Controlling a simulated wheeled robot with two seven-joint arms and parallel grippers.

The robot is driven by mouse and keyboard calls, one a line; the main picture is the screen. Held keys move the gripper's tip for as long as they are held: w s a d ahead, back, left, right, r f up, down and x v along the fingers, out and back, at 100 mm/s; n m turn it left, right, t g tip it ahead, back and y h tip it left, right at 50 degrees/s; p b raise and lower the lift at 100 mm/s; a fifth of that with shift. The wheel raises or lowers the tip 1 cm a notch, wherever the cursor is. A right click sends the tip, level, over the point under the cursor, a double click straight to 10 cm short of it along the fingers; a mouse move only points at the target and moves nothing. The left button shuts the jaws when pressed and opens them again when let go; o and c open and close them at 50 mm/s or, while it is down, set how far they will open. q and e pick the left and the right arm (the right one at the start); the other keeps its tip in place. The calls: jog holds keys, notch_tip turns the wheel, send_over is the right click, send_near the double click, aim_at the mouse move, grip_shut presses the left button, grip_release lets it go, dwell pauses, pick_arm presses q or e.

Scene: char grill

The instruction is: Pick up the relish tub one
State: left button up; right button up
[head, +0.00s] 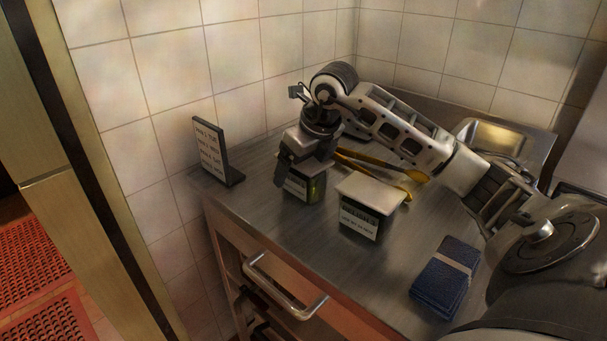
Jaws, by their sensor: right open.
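Two small dark tubs with pale labels stand on the steel counter. The left tub (297,188) is under my right gripper, and its top is mostly hidden by the gripper. The right tub (359,221) has a wide pale lid and stands clear of the gripper. The label print is too small to tell which is relish tub one. My right gripper (293,174) is open and points down at the left tub, with one finger in front of it. I cannot tell whether it touches the tub. My left gripper is out of view.
A menu sign (211,152) stands at the counter's left end. Yellow-handled tongs (372,162) lie behind the tubs. A folded blue cloth (444,279) lies at the front right. A steel pan (492,139) sits at the back right. A handle (284,291) juts from the counter front.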

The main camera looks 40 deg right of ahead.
jog(key=shift+f, duration=0.25)
dwell(0.4)
jog(key=c, duration=1.3)
jog(key=shift+r, duration=0.1)
